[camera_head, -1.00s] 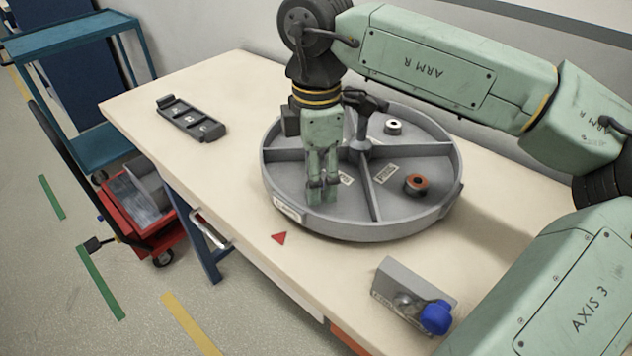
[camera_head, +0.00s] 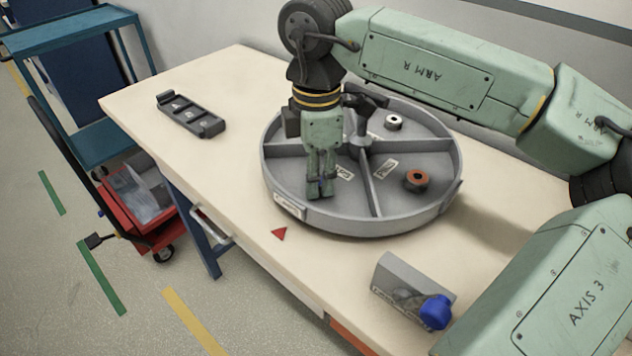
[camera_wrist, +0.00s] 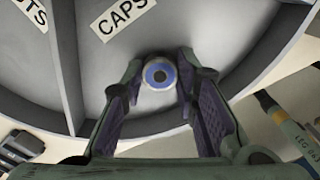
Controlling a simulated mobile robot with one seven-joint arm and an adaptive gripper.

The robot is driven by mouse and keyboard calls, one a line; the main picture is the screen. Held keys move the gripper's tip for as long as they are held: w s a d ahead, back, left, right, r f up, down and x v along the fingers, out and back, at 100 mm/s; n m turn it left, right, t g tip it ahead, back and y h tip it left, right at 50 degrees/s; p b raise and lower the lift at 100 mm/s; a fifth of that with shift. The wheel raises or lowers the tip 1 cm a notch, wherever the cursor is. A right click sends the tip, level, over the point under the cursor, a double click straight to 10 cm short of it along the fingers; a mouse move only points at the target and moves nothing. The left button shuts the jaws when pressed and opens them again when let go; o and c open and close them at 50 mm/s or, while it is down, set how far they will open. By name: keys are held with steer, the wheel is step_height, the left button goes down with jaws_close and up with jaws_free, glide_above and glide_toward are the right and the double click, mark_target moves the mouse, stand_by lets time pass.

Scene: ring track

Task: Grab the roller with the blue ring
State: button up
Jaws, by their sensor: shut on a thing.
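The roller is hidden by the fingers there. A CAPS label (camera_wrist: 120,18) lies on the tray floor beyond the roller.
A roller with an orange ring (camera_head: 416,181) and a white-topped roller (camera_head: 393,122) sit in other compartments. Divider walls and a central post (camera_head: 362,125) stand near my gripper. A black holder (camera_head: 190,115) and a grey block with a blue knob (camera_head: 436,312) are on the table.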

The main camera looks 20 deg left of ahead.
jaws_close()
